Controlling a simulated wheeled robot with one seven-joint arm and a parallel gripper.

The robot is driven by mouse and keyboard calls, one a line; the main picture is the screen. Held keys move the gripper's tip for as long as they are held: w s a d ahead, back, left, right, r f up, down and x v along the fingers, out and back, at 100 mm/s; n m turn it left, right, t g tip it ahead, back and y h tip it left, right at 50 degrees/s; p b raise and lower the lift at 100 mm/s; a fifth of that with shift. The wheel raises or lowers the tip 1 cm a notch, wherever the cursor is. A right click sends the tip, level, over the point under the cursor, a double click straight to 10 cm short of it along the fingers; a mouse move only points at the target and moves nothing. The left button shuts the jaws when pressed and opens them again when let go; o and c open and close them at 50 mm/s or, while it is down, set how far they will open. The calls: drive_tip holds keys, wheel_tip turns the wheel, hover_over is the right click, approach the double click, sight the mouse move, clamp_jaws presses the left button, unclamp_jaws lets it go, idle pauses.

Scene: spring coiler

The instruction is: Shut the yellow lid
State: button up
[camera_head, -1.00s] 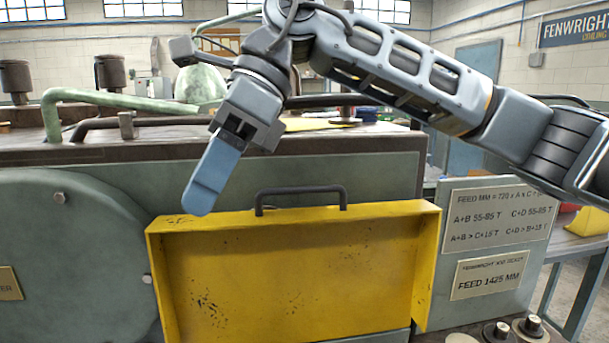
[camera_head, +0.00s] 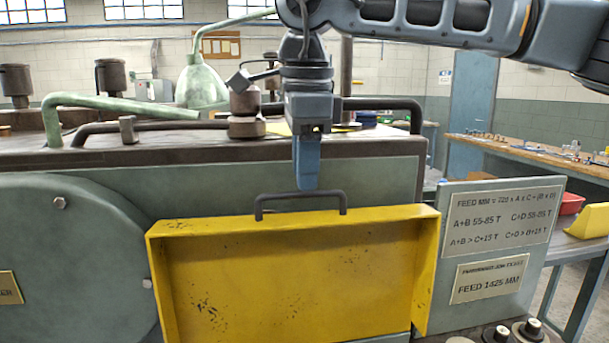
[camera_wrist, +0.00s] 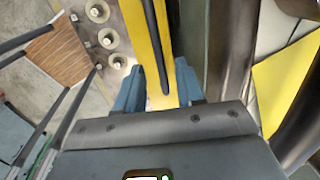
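The yellow lid (camera_head: 300,275) hangs at the front of the green machine, its shallow hollow side facing me. A dark bar handle (camera_head: 300,194) stands on its top edge. My gripper (camera_head: 307,186) points down just above this handle, its fingers seen edge-on in the head view. In the wrist view my gripper (camera_wrist: 159,70) has its two blue fingers apart. The yellow lid edge (camera_wrist: 142,25) and the dark handle (camera_wrist: 155,45) show between and beyond the fingers. I cannot tell whether any finger touches the handle.
A dark rail (camera_head: 415,108) and a green pipe (camera_head: 50,120) run along the machine top. A round green cover (camera_head: 70,260) is at left. A sign panel (camera_head: 500,222) stands right of the lid, with several knobs (camera_head: 530,328) below it.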

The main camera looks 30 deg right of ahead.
drive_tip(key=shift+w+f, duration=0.1)
drive_tip(key=shift+f, duration=1)
clamp_jaws()
